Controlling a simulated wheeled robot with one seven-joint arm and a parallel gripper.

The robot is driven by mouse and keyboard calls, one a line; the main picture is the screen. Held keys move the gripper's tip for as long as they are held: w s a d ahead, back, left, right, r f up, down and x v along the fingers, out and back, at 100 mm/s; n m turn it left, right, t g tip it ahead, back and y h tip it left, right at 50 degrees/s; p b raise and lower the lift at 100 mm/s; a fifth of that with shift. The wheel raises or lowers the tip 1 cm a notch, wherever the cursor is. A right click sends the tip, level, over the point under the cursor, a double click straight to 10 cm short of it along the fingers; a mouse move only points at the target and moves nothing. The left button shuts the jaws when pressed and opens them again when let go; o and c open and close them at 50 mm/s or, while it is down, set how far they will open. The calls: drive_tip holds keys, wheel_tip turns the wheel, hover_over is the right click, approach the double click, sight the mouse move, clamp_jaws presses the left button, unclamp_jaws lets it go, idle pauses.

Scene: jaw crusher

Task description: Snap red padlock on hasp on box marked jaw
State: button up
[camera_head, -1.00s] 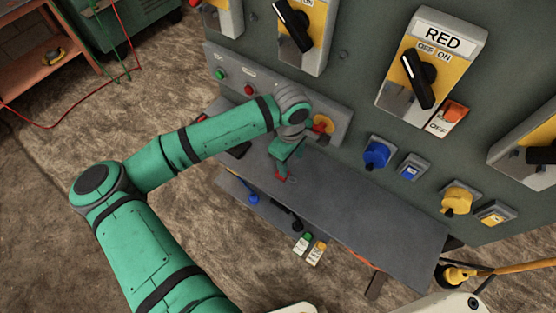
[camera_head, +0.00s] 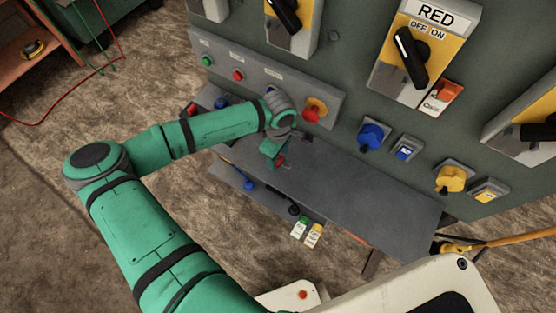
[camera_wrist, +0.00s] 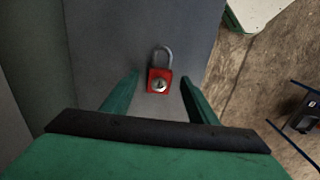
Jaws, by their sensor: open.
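The red padlock (camera_wrist: 160,82) lies on the grey shelf (camera_wrist: 115,25), its steel shackle pointing away from my gripper in the wrist view. My gripper (camera_wrist: 160,92) is open, with one finger on each side of the padlock and a gap showing on both sides. In the head view my gripper (camera_head: 276,158) is low over the left part of the shelf (camera_head: 360,190), with a bit of the red padlock (camera_head: 281,161) showing beside it. A switch box marked RED (camera_head: 420,50) is on the panel. I can read no box marked jaw.
A red-and-yellow knob (camera_head: 314,110) and a blue plug (camera_head: 372,136) stick out of the panel behind the shelf. The shelf's right part is clear.

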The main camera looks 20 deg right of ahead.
drive_tip(key=shift+f, duration=0.45)
drive_tip(key=c, duration=1.3)
drive_tip(key=shift+r, duration=0.15)
